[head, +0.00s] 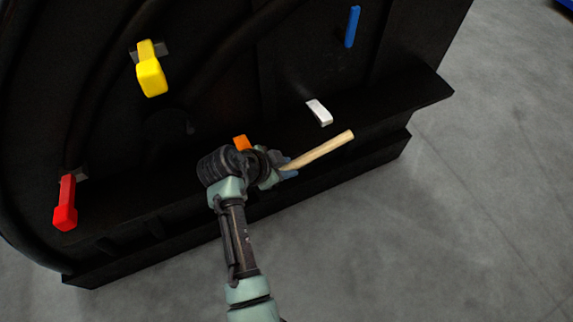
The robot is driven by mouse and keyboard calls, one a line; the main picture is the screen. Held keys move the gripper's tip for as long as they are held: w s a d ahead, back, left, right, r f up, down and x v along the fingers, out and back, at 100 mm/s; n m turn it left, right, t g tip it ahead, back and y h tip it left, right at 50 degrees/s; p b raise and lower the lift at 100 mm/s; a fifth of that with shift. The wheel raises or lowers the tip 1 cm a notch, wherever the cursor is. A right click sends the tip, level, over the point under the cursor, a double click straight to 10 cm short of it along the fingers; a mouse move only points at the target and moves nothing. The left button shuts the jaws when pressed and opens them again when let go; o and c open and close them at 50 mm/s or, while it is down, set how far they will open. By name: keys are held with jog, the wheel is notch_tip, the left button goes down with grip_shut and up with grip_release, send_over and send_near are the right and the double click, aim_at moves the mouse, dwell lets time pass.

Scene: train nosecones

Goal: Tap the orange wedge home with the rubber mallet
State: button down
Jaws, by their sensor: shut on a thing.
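The orange wedge (242,142) shows just above my wrist, against the black nosecone; its lower part is hidden behind my arm. My gripper (288,168) is shut on the rubber mallet, whose pale wooden handle (325,148) points up and to the right. I cannot make out the mallet's head; it is hidden by my wrist or lost against the dark background. The gripper is a little right of and below the orange wedge in the picture. I cannot tell whether mallet and wedge touch.
The black nosecone (300,60) carries a yellow wedge (151,75) at upper left, a red one (66,205) at lower left, a white one (320,112) right of the orange wedge and a blue one (352,27) at the top. Grey floor (470,220) is clear at right.

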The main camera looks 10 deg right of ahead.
jog(key=w+b, duration=0.1)
jog(key=w+a+b, duration=0.1)
jog(key=shift+w+r, duration=0.1)
jog(key=shift+w, duration=0.3)
jog(key=shift+s+d+p, duration=0.25)
jog(key=shift+s+p, duration=0.3)
jog(key=shift+s, duration=0.15)
jog(key=shift+w+a+b, duration=0.2)
jog(key=shift+w+b, duration=0.4)
jog(key=shift+w, duration=0.1)
